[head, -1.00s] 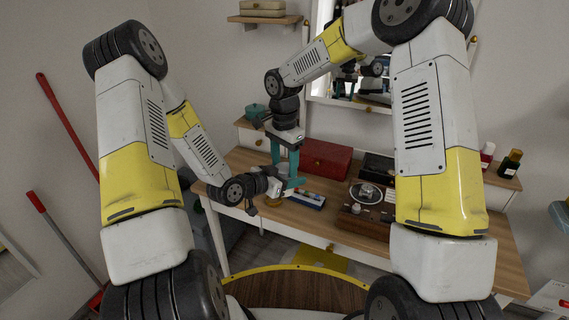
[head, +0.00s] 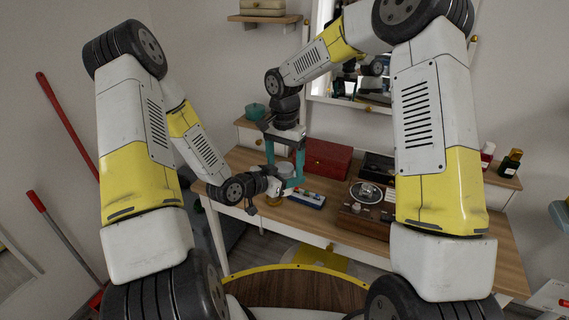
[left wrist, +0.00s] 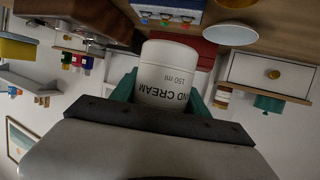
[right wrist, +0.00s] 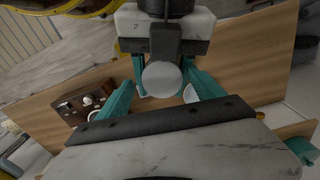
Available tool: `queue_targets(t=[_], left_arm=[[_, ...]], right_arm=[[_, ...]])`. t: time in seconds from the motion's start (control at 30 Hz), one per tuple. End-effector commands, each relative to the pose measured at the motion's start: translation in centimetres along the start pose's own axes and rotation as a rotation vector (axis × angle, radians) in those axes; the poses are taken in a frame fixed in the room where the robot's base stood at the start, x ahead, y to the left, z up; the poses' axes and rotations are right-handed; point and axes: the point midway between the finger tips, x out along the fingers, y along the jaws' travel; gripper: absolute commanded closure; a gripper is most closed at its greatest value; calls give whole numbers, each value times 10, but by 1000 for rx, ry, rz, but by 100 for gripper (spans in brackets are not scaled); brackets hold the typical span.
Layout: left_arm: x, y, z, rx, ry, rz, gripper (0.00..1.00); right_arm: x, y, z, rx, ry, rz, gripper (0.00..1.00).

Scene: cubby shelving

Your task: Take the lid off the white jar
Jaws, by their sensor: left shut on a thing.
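The white jar (left wrist: 165,72), lettered as a 150 ml cream, is between the teal fingers of my left gripper (left wrist: 165,92), which is shut on it above the desk. The lettering is upside down in this inverted left wrist view. The jar's smooth white round top (right wrist: 162,78) faces the right wrist camera; I cannot make out a lid seam. My right gripper (right wrist: 165,92) is open, pointing down, with its fingers spread on either side of the jar top and apart from it. In the head view the jar (head: 285,168) is small, between the right fingers.
A pale round dish (left wrist: 237,30) lies on the desk below. A red box (head: 328,158), a blue tray (head: 306,199) of small items and a wooden box with dials (head: 366,208) stand close by. A teal pot (head: 255,112) is behind. The desk's right front is clear.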

Motion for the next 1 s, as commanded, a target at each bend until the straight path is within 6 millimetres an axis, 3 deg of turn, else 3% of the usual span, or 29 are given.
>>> queue_targets(t=[0.37, 0.6, 0.77, 1.0], left_arm=[[0, 1, -1, 1, 2, 3, 100], [0, 2, -1, 1, 2, 3, 100], [0, 2, -1, 1, 2, 3, 100], [0, 2, -1, 1, 2, 3, 100]], right_arm=[[-7, -1, -1, 1, 3, -3, 23], [-38, -1, -1, 1, 4, -4, 23], [-49, -1, 0, 21, 3, -1, 26], [-76, -2, 0, 239, 4, -2, 26]])
